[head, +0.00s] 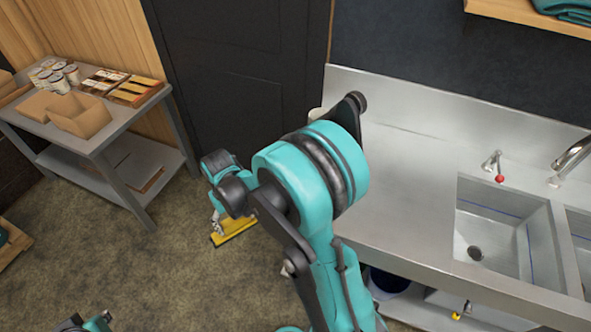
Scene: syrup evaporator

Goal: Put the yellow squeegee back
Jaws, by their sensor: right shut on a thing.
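The yellow squeegee (236,228) hangs low over the floor, left of the steel sink counter. My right gripper (217,221), at the end of the big teal arm across the middle of the view, is shut on the squeegee. The arm hides part of the gripper, so its exact grip on the squeegee is hard to see. Part of my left gripper (86,323) shows at the bottom left edge, cut off by the frame; its fingers cannot be made out.
A steel counter (402,185) with two sink basins (500,232) fills the right side. A dark bucket (388,281) stands beneath it. A grey table (127,122) with boxes and cups stands at the left. A dark door (245,75) is behind. Open floor (150,270) lies between.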

